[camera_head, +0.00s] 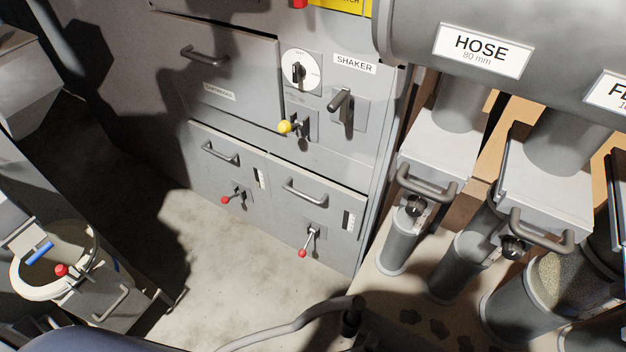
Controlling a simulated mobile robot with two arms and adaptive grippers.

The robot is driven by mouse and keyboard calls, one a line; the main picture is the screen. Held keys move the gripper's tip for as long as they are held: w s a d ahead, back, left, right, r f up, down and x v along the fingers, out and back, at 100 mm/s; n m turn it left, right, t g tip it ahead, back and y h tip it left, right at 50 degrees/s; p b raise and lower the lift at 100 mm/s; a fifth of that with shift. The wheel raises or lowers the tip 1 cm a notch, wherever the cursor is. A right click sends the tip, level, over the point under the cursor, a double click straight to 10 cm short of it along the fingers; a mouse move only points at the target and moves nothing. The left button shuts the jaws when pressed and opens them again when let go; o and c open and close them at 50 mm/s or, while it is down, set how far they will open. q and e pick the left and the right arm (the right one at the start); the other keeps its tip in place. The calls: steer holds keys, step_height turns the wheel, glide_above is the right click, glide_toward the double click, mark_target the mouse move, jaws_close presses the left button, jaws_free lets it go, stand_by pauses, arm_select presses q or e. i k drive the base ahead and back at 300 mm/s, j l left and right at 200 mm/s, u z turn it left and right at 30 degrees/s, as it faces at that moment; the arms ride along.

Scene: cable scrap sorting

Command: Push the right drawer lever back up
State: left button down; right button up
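The right drawer (282,207) is in the lower part of a grey cabinet, with a bar handle (304,191) near its top. Below the handle is the right drawer lever (308,241), a thin metal rod with a red knob. It hangs down and slightly left from its pivot. The left drawer (205,174) has a similar lever (233,197) with a red knob, pointing left and slightly down. Both drawers look closed. I see neither of my grippers in the head view, and nothing touches the right lever.
Above the drawers are a yellow-knobbed valve (285,126), a shaker lever (342,103) and a round dial (299,71). Hose canisters (400,238) with handles stand at right. A white-rimmed bucket (22,286) stands at lower left. The floor (225,270) before the drawers is clear.

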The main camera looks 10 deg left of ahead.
mark_target(303, 253)
steer(key=j, duration=0.8)
steer(key=i+j, duration=0.1)
steer(key=j, duration=0.7)
steer(key=j+z, duration=0.15)
steer(key=j, duration=0.15)
steer(key=z, duration=1.05)
